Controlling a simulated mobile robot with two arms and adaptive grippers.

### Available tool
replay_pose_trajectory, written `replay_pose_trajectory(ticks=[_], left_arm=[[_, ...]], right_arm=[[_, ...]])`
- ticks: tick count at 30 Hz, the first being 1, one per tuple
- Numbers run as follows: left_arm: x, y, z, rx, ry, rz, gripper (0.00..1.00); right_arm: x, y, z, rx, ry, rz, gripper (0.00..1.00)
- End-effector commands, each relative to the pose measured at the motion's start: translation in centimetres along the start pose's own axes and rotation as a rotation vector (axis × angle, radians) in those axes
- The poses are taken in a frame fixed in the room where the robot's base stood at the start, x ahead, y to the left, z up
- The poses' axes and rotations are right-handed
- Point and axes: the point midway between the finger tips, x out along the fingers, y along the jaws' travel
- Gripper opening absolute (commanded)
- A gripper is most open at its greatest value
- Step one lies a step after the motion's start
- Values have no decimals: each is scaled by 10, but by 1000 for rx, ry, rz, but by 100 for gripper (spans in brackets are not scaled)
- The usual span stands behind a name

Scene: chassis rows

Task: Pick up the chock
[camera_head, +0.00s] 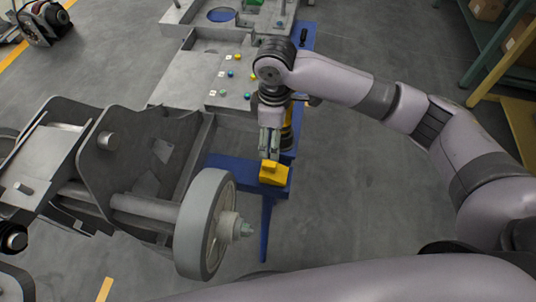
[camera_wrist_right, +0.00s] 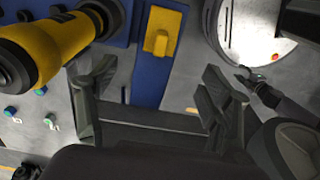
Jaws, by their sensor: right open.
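The yellow chock (camera_head: 273,174) sits on a blue stand (camera_head: 233,168), right of the large grey wheel. In the right wrist view the chock (camera_wrist_right: 161,31) lies on the blue surface at top centre, with a raised part along its middle. My right gripper (camera_head: 269,154) hangs just behind the chock in the head view and overlaps its back edge there. In the wrist view its two fingers (camera_wrist_right: 158,82) are spread wide, with nothing between them and the chock ahead. I cannot tell the exact gap. My left gripper is not in view.
The wheel (camera_head: 203,225) on the grey chassis stands close left of the chock. A yellow and black cylinder (camera_wrist_right: 48,45) is close to my right gripper's left finger in the wrist view. A grey panel with small coloured knobs (camera_head: 229,88) lies behind. Floor right of the stand is clear.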

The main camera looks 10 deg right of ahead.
Motion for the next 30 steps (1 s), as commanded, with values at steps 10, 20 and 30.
replay_pose_trajectory(ticks=[10, 20, 30], left_arm=[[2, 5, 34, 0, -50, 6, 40], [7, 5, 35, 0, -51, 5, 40], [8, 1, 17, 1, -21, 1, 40]], right_arm=[[56, -2, 0, -2, -3, -4, 73], [115, -2, -1, -2, -1, -2, 73], [147, -6, 1, -2, -1, -2, 73]])
